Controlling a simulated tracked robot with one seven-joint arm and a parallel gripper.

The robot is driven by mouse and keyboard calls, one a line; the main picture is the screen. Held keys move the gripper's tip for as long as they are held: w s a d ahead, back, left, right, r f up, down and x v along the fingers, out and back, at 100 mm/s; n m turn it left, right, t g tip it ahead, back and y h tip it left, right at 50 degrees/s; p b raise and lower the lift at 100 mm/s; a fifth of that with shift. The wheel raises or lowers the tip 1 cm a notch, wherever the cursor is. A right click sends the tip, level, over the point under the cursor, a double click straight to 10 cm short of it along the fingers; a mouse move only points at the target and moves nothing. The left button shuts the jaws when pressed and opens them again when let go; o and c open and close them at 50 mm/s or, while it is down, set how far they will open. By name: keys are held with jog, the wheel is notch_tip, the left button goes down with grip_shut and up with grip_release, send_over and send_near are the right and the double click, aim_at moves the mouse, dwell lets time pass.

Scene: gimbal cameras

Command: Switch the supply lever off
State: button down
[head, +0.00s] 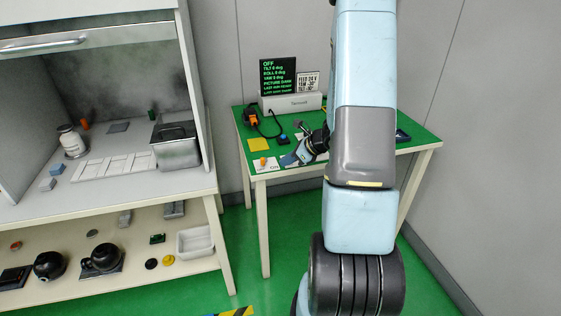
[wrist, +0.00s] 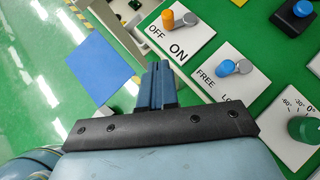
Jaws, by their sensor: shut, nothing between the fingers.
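The supply lever (wrist: 168,19) has an orange handle on a grey hub, on a white plate (wrist: 196,42) marked OFF and ON. In the wrist view its handle points from the hub toward the OFF side. The lever also shows small in the head view (head: 263,161), at the front left of the green table. My gripper (wrist: 157,70) is shut and empty. Its fingertips lie a little below the OFF/ON plate in the wrist view, apart from the lever. In the head view my gripper (head: 287,160) is just right of that plate. The dark display (head: 278,77) reads OFF in its top line.
A blue-tipped lever (wrist: 226,67) on a plate marked FREE stands beside the supply lever, with a green knob (wrist: 305,129) beyond it. A blue button (wrist: 302,9) is behind. A yellow square (head: 259,144) lies on the table. A shelved bench (head: 110,190) stands left.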

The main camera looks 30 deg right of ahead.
jog(key=s+d+r, duration=0.2)
jog(key=s+r, duration=0.2)
jog(key=s, duration=0.1)
jog(key=shift+r, duration=0.4)
jog(key=shift+a, duration=0.1)
